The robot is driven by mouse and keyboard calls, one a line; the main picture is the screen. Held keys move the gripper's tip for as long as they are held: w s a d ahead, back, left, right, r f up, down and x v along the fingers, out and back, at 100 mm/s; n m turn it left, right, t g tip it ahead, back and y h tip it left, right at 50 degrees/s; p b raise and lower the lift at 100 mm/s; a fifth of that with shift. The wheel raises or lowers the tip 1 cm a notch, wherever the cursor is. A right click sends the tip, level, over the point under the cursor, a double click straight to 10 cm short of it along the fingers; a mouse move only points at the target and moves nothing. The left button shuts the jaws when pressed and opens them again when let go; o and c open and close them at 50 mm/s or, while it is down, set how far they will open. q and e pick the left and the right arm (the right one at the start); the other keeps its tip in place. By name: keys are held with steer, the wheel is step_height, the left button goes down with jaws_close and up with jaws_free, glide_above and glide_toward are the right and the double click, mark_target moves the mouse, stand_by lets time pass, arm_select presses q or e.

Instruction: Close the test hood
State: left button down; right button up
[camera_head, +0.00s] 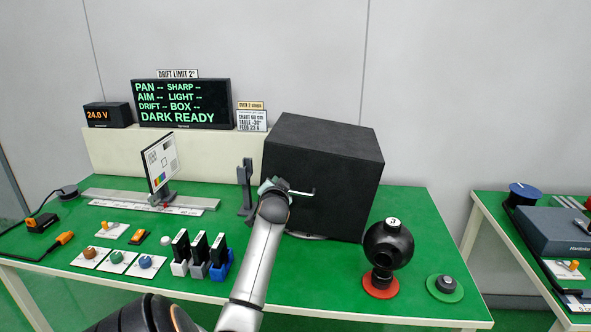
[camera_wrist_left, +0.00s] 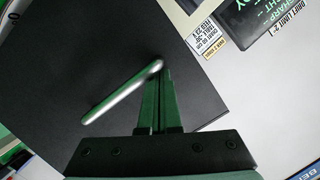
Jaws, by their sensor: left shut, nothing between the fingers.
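The test hood, a large black box (camera_head: 325,150), stands on the green table right of centre. A silver bar handle (camera_head: 303,192) is on its front face. My left gripper (camera_head: 283,188) is at the hood's front, by the left end of the handle. In the left wrist view, the gripper's green fingers (camera_wrist_left: 158,95) are shut and empty, with their tips beside one end of the silver handle (camera_wrist_left: 122,92) against the black panel (camera_wrist_left: 70,60). I cannot tell whether the fingers touch the handle. The hood's inside is hidden. My right gripper is not in view.
A chart panel (camera_head: 162,160) stands on a rail (camera_head: 190,203) at left, with a grey post (camera_head: 246,185) beside the hood. A black sphere (camera_head: 388,244) on a red base is right of the hood. A display (camera_head: 182,103) stands behind. Several small modules are at front left.

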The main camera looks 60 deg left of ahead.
arm_select(q)
steer(key=shift+n+h, duration=0.3)
steer(key=shift+n, duration=0.4)
steer(key=f, duration=0.1)
steer(key=s+a+f, duration=0.1)
steer(key=f, duration=0.1)
steer(key=s+f, duration=0.1)
steer(key=shift+s+a+f, duration=0.15)
steer(key=shift+a+f, duration=0.1)
steer(key=shift+a, duration=0.15)
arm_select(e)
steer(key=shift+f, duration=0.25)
arm_select(q)
steer(key=shift+f, duration=0.15)
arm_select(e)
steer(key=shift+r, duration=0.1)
